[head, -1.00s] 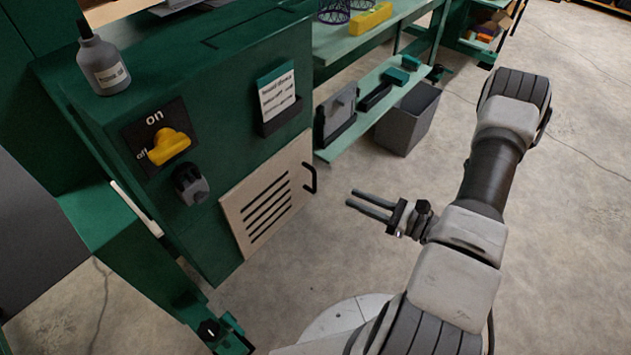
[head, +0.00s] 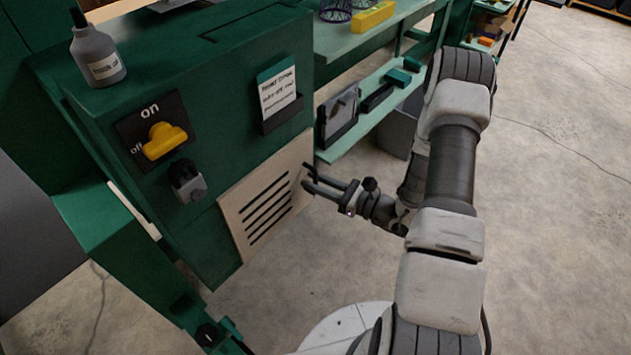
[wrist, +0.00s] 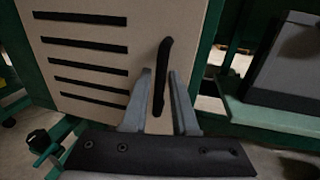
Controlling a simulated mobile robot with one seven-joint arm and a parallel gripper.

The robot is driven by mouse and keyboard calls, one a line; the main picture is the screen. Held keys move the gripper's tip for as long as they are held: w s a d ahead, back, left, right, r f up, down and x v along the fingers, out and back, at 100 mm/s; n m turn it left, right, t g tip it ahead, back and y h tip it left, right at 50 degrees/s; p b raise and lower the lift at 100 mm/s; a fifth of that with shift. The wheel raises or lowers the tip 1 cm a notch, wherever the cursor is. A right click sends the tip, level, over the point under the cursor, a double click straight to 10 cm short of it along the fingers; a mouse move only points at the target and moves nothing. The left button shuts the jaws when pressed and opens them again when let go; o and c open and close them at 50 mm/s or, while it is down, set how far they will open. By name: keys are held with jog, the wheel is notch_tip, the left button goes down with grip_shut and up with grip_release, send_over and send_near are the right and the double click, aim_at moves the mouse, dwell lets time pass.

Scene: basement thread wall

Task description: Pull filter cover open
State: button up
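The filter cover (head: 262,208) is a beige panel with several dark horizontal slots, lying flush in the lower front of the green machine. It fills the upper left of the wrist view (wrist: 90,25). Its black bar handle (wrist: 162,72) is on the cover's right side. My gripper (head: 306,178) is at the handle in the head view, and its fingers hide much of the handle there. In the wrist view my gripper (wrist: 160,75) is open, with one finger on each side of the handle's lower part. A gap shows between the handle and the fingers.
Above the cover are a yellow on/off knob (head: 163,141), a grey-black fitting (head: 188,181) and a note holder (head: 279,98). A green shelf (head: 345,143) stands close on the right, with a grey bin (head: 398,135) beside it. The floor in front is clear.

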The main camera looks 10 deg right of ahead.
grip_shut()
dwell(1.3)
